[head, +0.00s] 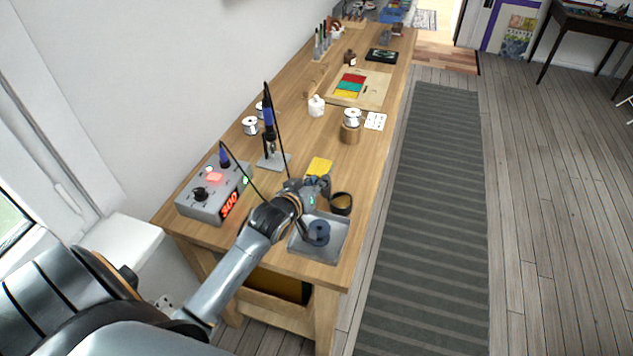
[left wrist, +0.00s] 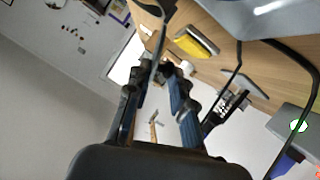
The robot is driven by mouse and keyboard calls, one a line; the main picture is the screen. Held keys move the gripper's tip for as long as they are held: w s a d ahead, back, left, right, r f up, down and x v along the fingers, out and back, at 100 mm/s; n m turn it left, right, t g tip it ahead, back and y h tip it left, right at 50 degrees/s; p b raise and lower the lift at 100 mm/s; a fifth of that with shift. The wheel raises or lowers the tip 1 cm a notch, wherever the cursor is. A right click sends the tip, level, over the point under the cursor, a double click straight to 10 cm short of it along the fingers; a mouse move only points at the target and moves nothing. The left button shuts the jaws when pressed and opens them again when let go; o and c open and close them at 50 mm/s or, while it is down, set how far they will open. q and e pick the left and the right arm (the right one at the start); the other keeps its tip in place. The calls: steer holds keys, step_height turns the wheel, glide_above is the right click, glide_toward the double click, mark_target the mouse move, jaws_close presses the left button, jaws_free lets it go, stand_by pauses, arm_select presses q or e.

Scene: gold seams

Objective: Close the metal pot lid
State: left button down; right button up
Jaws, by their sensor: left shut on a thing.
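My left gripper (head: 318,186) reaches over the near end of the workbench, beside the yellow sponge. It is shut on a dark round piece (head: 341,204), which looks like a lid with a tan inner face; the grip itself is partly hidden. The fingers also show in the left wrist view (left wrist: 160,75), with a dark curved edge (left wrist: 151,18) beyond them. A small dark blue round pot (head: 319,232) stands on a square metal tray (head: 335,248), just below the gripper in the head view. I cannot tell whether its top is open. My right gripper is out of view.
A soldering station (head: 203,205) with a red display stands left of my arm, its cable crossing near my wrist. An iron stand (head: 273,161) and the yellow sponge (head: 320,166) are close behind.

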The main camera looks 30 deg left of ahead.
arm_select(q)
steer(key=m+p, duration=0.1)
steer(key=d+r+y+p, duration=0.1)
steer(key=p, duration=0.1)
steer(key=shift+w+d+m+g, duration=0.15)
steer(key=shift+m+g, duration=0.15)
steer(key=shift+m, duration=0.1)
steer(key=shift+w+d+f+m+y+p, duration=0.15)
steer(key=shift+d+m+y+p, duration=0.2)
steer(key=shift+d+m+y, duration=0.3)
steer(key=shift+w+d+m+y, duration=0.1)
steer(key=shift+d+m+y, duration=0.25)
steer(key=shift+m+y, duration=0.3)
